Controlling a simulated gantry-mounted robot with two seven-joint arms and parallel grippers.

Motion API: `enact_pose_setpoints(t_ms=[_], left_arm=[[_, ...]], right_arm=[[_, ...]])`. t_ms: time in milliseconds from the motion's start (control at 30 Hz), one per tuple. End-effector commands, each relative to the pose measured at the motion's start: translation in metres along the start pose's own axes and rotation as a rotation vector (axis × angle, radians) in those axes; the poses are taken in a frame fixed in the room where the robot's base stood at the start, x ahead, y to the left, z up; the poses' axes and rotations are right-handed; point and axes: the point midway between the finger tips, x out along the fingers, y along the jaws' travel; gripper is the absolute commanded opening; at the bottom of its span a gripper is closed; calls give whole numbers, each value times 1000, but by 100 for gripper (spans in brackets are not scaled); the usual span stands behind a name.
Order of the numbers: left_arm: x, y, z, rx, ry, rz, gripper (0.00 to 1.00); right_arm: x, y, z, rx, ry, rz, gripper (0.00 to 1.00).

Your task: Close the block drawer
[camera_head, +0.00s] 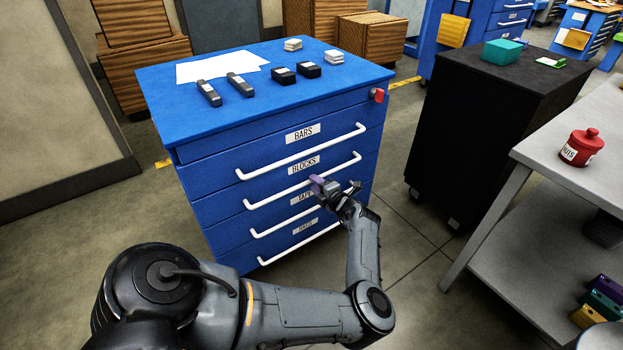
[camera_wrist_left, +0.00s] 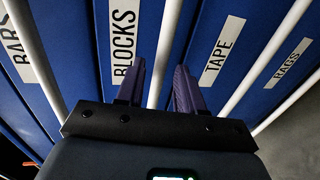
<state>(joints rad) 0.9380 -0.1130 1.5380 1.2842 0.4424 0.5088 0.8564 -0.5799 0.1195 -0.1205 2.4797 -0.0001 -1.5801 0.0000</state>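The blue drawer cabinet (camera_head: 285,115) has drawers labelled BARS, BLOCKS, TAPE and RAGS, each with a white bar handle. The block drawer (camera_head: 270,178) is second from the top. Its front looks flush or nearly flush with the others; I cannot tell a small gap. My left gripper (camera_head: 336,187) is at the right part of the block drawer's handle (camera_head: 285,190). In the left wrist view, the gripper's purple fingers (camera_wrist_left: 158,85) are apart, with the white handle (camera_wrist_left: 170,45) running between them. The BLOCKS label (camera_wrist_left: 123,40) is beside one finger. My right gripper is not in view.
Paper, two dark bars, two black blocks and small pale stacks lie on the cabinet top (camera_head: 300,97). A black cabinet (camera_head: 470,135) and a grey bench (camera_head: 530,150) with a red jar (camera_head: 581,147) stand to the right.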

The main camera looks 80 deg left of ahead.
Motion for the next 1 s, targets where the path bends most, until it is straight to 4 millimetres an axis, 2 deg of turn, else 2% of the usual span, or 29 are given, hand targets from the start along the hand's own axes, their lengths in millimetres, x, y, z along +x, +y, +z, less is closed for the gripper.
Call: enact_pose_setpoints(t_ms=[33,200,400,567,1000], left_arm=[[-11,4,0,2,-2,-1,37],[-39,3,-1,2,0,-1,37],[-59,2,-2,1,1,0,37],[-65,0,-2,1,2,0,37],[-65,0,-2,1,2,0,37]], right_arm=[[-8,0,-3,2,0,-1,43],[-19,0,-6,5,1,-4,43],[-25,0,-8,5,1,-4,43],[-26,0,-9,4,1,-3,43],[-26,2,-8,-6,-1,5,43]])
